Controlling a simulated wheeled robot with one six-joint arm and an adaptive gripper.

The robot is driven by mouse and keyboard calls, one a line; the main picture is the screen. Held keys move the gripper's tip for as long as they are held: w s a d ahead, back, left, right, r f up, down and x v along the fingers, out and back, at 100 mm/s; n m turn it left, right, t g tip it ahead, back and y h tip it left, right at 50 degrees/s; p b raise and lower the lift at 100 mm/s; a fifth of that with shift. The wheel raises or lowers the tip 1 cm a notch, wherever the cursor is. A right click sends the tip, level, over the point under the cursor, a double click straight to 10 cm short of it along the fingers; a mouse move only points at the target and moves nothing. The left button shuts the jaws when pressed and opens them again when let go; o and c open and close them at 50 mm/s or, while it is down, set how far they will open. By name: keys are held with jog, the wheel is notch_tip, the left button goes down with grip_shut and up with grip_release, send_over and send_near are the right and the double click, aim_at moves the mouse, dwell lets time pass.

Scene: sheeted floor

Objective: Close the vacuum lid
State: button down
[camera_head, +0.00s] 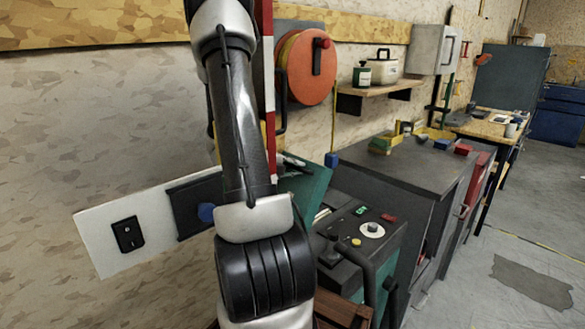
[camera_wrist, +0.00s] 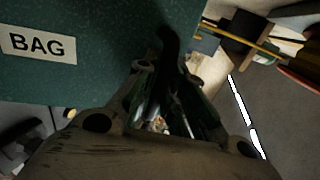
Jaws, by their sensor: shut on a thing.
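The vacuum lid (camera_head: 308,192) is a dark green panel standing raised and tilted at the back of the vacuum machine (camera_head: 385,247), partly hidden by my arm. In the wrist view the green lid (camera_wrist: 95,70) fills the upper left and bears a white "BAG" label (camera_wrist: 38,44). My gripper (camera_wrist: 168,105) is shut on the dark lid handle (camera_wrist: 170,45) at the lid's edge. In the head view my arm hides most of the gripper. The machine's top shows a white dial, a red button and a yellow knob.
A white switch panel (camera_head: 108,238) stands at left. A red-and-white pole (camera_head: 268,90) is close behind my arm. A dark cabinet (camera_head: 410,165) stands right of the machine. The floor at right is mostly clear.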

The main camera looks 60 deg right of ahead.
jog(key=c, duration=1.5)
grip_release()
jog(key=v, duration=1.2)
